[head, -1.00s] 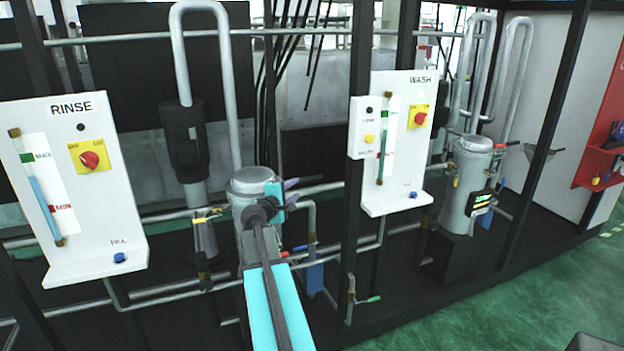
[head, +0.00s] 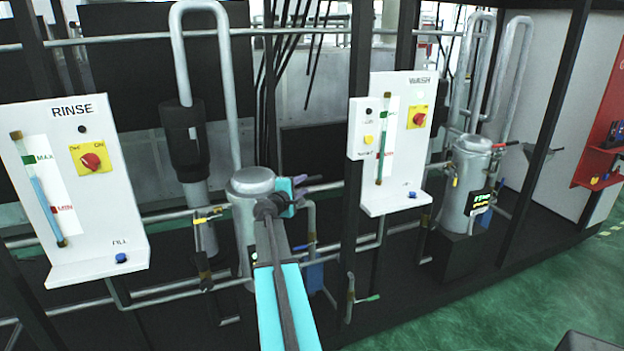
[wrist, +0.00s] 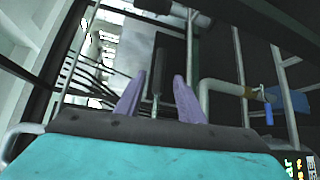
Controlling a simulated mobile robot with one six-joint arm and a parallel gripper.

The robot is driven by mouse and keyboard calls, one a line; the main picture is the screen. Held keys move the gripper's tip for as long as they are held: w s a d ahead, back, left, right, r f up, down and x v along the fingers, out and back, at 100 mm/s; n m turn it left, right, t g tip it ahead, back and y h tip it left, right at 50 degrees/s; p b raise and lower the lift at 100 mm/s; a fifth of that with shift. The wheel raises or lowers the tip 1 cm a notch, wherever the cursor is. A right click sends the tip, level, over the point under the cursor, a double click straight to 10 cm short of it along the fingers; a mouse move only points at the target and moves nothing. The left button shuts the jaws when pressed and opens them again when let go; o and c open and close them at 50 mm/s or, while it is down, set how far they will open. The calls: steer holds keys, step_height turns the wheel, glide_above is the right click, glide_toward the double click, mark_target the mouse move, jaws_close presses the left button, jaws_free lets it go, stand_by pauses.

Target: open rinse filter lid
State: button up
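The rinse filter is a silver upright cylinder (head: 243,215) beside the RINSE panel in the head view. Its round lid (head: 250,180) lies flat on top and looks closed. My gripper (head: 312,183) is just right of the lid, at about its height, with purple fingers pointing right, away from it. My teal wrist and dark arm hide the filter's right side. In the wrist view my gripper (wrist: 158,95) has its two purple fingers apart, with nothing clearly held. A thin upright thing shows between them; I cannot tell its distance. I cannot make out the lid in the wrist view.
The RINSE panel (head: 90,225) stands left and the WASH panel (head: 395,190) right of the filter. A black post (head: 358,150) and grey pipes (head: 160,290) are close to my arm. The wash filter (head: 466,190) is farther right.

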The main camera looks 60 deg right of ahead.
mark_target(309, 181)
steer(key=shift+w+d+f+p, duration=0.2)
steer(key=shift+d+p, duration=0.2)
steer(key=shift+d, duration=1)
steer(key=shift+w+d+f+p, duration=0.2)
steer(key=shift+d+p, duration=0.15)
steer(key=shift+d, duration=1.05)
steer(key=shift+w+d+f+p, duration=0.2)
steer(key=shift+d+p, duration=0.2)
steer(key=shift+d, duration=1)
jaws_close()
